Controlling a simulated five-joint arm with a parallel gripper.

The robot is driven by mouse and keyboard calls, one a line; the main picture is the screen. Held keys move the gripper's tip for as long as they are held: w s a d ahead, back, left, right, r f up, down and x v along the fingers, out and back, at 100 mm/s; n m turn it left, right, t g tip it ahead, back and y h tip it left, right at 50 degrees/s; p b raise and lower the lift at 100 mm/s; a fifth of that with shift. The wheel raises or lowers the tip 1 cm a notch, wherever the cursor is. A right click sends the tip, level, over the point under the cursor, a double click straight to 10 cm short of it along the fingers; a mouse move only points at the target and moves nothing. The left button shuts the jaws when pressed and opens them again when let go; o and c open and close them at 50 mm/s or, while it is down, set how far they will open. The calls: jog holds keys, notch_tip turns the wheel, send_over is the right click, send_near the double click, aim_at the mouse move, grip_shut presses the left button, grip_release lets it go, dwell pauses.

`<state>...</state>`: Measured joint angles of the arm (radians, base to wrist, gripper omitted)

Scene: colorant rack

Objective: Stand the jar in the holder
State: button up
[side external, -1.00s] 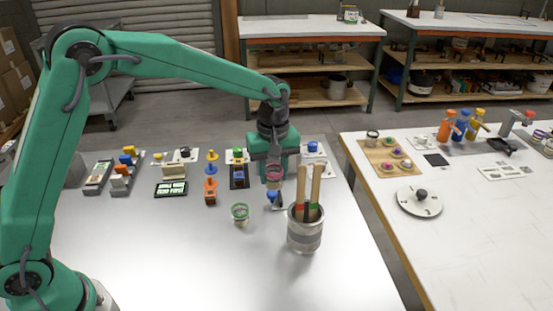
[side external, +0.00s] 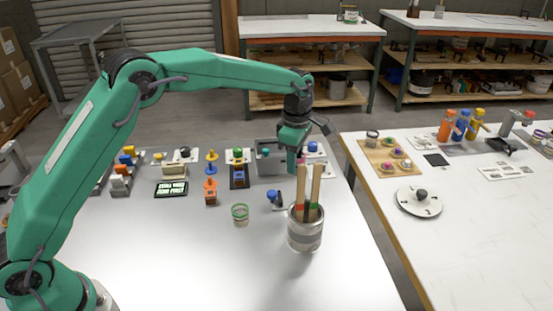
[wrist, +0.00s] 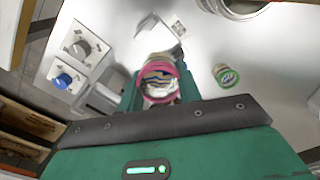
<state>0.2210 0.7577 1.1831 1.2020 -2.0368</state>
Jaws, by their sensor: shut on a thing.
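The jar (wrist: 158,82), with a pink rim and mixed-colour contents, sits between the green fingers of my gripper (side external: 297,166) in the wrist view. My gripper is shut on it, above the back of the table. In the side view the jar is mostly hidden by my gripper and the stirring sticks. A grey box-like fixture (side external: 270,167) stands just left of my gripper at the back; I cannot tell for certain that it is the holder. A green-rimmed jar (side external: 240,213) stands apart on the table; it also shows in the wrist view (wrist: 226,75).
A metal tin (side external: 305,236) with upright wooden sticks (side external: 315,185) stands in front of my gripper. A small blue-topped item (side external: 273,196) lies left of the tin. Several small fixtures line the table's back left. The front of the table is clear.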

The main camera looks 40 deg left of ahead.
aim_at(294, 199)
jog(key=shift+w, duration=0.1)
jog(key=shift+f, duration=5)
jog(key=shift+f, duration=0.15)
jog(key=o, duration=1)
notch_tip(294, 199, up, 11)
jog(key=shift+r, duration=0.7)
